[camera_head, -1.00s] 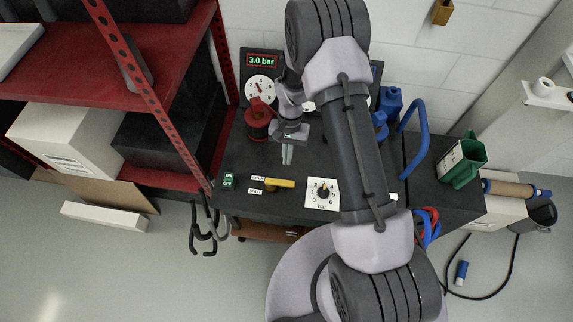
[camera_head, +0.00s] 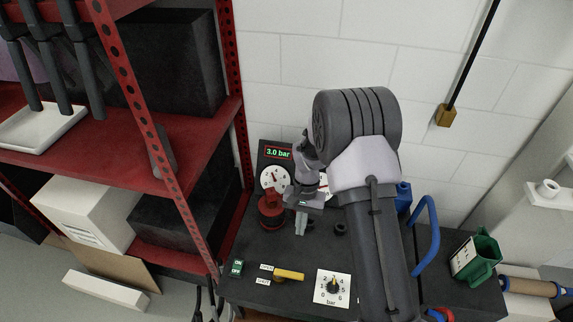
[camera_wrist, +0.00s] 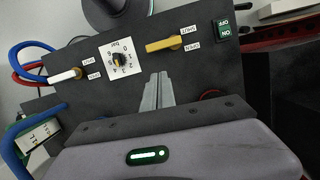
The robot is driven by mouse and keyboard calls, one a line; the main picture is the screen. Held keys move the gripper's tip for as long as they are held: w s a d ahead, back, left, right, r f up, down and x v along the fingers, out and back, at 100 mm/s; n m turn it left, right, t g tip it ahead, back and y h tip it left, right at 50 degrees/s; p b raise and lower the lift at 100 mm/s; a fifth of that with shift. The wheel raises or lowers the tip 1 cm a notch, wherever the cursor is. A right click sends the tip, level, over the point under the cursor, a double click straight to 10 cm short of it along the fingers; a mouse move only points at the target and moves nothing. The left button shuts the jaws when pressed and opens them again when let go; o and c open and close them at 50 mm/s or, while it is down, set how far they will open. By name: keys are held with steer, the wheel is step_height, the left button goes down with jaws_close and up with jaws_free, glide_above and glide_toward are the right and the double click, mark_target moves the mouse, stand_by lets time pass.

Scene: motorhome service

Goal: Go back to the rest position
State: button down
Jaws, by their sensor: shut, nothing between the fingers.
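My gripper (camera_head: 300,222) is shut and empty, held above the dark service bench (camera_head: 250,292) in front of the gauges. In the wrist view its closed fingers (camera_wrist: 157,92) point at the panel. A display (camera_head: 278,153) reads 3.0 bar, with a round gauge (camera_head: 274,179) below it. A red fitting (camera_head: 271,212) stands left of the fingers. A yellow lever (camera_head: 289,275) lies sideways on the bench, beside a bar dial (camera_head: 332,287) and a green ON/OFF switch (camera_head: 237,268). My arm covers part of the bench and the gauges behind.
A red shelf rack (camera_head: 150,140) with boxes stands close on the left. On the right are a blue hose loop (camera_head: 428,238) and a green container (camera_head: 484,256). A brass-coloured block (camera_head: 445,115) hangs on the white wall. Free room shows above the bench.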

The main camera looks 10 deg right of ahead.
step_height(320, 180, up, 13)
steer(key=t, duration=0.2)
steer(key=s+a+r+t+b, duration=0.15)
steer(key=s+r+t, duration=0.25)
steer(key=s+r, duration=0.95)
steer(key=s+a+r+t, duration=0.1)
steer(key=s+r, duration=0.3)
steer(key=s, duration=0.4)
steer(key=shift+a+r+n+t+y, duration=0.15)
steer(key=shift+a+n+t+y, duration=0.2)
steer(key=shift+t, duration=0.35)
